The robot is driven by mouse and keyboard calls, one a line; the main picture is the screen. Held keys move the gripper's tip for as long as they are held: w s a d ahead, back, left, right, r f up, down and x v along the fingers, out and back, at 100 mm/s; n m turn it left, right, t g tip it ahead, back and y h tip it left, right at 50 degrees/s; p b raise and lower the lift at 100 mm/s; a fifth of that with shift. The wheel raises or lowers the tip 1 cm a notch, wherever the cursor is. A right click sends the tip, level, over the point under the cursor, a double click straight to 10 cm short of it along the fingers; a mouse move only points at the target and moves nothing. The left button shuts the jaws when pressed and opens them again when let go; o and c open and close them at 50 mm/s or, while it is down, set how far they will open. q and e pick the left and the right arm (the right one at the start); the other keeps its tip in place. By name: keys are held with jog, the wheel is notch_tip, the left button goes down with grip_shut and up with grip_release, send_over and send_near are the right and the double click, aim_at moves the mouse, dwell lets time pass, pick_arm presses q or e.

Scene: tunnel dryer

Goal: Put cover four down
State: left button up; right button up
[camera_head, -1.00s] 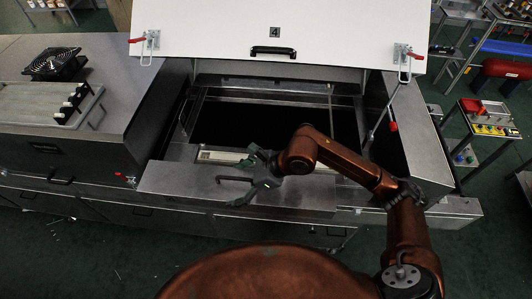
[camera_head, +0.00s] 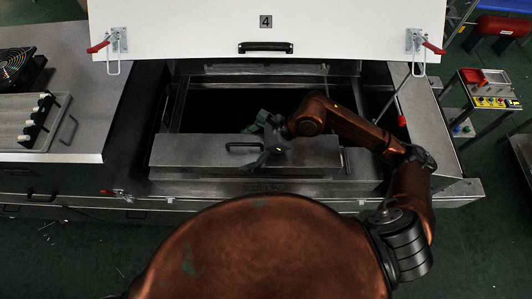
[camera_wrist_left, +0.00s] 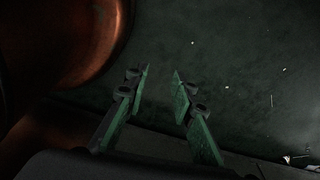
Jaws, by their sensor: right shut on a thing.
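Cover four is the white lid (camera_head: 190,30) marked 4. It stands raised over the open dryer bay (camera_head: 195,112), with a black handle (camera_head: 265,47) near its lower edge. My right gripper (camera_head: 261,150) is shut at a bar handle (camera_head: 243,146) on a grey metal box-like piece (camera_head: 200,155). This piece lies across the front of the bay, below the raised cover, and hides what is under it. The gripper partly hides the handle's right end. My left gripper (camera_wrist_left: 160,82) is open and empty above the green floor, seen in the left wrist view.
Red-handled latches (camera_head: 427,42) sit at both lower corners of the cover. A thin prop rod (camera_head: 392,98) with a red end stands at the bay's right. A bench with a fan (camera_head: 20,68) and tray is at left. A small cart (camera_head: 488,90) stands at right.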

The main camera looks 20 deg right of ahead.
jog(key=shift+d+f, duration=0.15)
jog(key=shift+d, duration=0.45)
jog(key=shift+d+f, duration=0.15)
jog(key=shift+d, duration=0.45)
jog(key=f, duration=0.1)
jog(key=w+d+f, duration=0.1)
jog(key=w+d+f+p, duration=0.1)
jog(key=f, duration=0.1)
jog(key=shift+d, duration=0.15)
jog(key=shift+w+d+f, duration=0.25)
jog(key=shift+d+f, duration=0.15)
jog(key=shift+f, duration=0.15)
jog(key=f, duration=0.1)
jog(key=d+f+p, duration=0.1)
jog(key=f, duration=0.2)
jog(key=shift+s+d+f, duration=0.15)
jog(key=shift+s+d, duration=0.2)
jog(key=shift+s+f, duration=0.15)
jog(key=shift+f, duration=0.4)
jog(key=o, duration=1.6)
pick_arm(q)
jog(key=shift+w+r, duration=0.3)
jog(key=shift+r, duration=0.25)
jog(key=shift+w+r, duration=0.3)
jog(key=shift+r, duration=0.2)
jog(key=shift+s, duration=0.15)
